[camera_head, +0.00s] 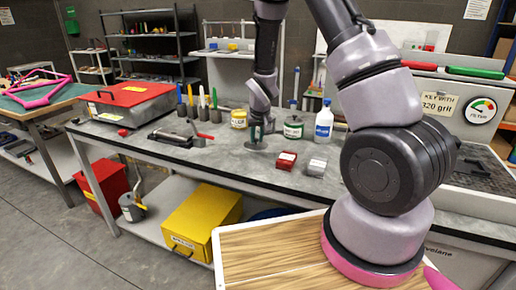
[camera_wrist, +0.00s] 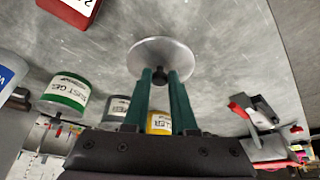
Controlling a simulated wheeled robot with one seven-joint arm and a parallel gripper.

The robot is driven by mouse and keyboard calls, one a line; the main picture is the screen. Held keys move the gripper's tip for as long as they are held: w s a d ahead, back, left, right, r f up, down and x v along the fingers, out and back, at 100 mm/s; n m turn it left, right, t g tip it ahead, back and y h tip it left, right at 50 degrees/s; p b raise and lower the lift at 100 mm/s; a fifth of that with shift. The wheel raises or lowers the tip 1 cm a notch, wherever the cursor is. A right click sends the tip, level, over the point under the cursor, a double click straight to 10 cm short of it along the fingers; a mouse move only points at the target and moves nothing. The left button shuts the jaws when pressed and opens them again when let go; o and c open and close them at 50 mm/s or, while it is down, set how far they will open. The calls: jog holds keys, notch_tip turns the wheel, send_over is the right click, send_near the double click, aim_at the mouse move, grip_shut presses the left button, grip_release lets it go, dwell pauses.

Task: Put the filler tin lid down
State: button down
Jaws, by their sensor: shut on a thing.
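The filler tin lid is a round silver disc with a dark knob (camera_wrist: 160,57) in the wrist view. My gripper (camera_wrist: 159,77) has its green fingers shut on the knob. In the head view the lid (camera_head: 257,147) is level below my gripper (camera_head: 256,134), low over the grey bench top. I cannot tell whether it touches the bench. A grey tin (camera_wrist: 116,108) with a partly hidden label stands behind the fingers in the wrist view. A yellow tin (camera_head: 239,119) stands behind left of my gripper in the head view.
A green-labelled tin (camera_head: 293,128) and a blue-white bottle (camera_head: 323,125) stand right of my gripper. A red block (camera_head: 286,160) and a grey block (camera_head: 316,167) lie nearer the front edge. A red-handled tool (camera_head: 199,138) lies left. The bench (camera_head: 235,163) is bare in front.

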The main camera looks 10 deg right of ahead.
aim_at(256, 146)
jog(key=shift+f, duration=2)
jog(key=shift+a+f, duration=0.1)
jog(key=shift+f, duration=0.05)
jog(key=c, duration=0.7)
grip_release()
jog(key=s+d+r+m, duration=0.1)
jog(key=s+r, duration=0.3)
jog(key=r, duration=0.7)
jog(key=s+d+r+m, duration=0.15)
jog(key=s+r, duration=0.25)
jog(key=r, duration=0.7)
jog(key=s+d+r+t, duration=0.1)
jog(key=s+r, duration=0.5)
jog(key=s, duration=0.1)
jog(key=s+d+r+m+y, duration=0.1)
jog(key=s+r, duration=0.5)
jog(key=s+d+r+t+y, duration=0.1)
jog(key=s+r, duration=0.5)
jog(key=s, duration=0.1)
jog(key=shift+s+d+m+t, duration=0.2)
jog(key=shift+s+m+t, duration=0.05)
jog(key=shift+s+t, duration=0.1)
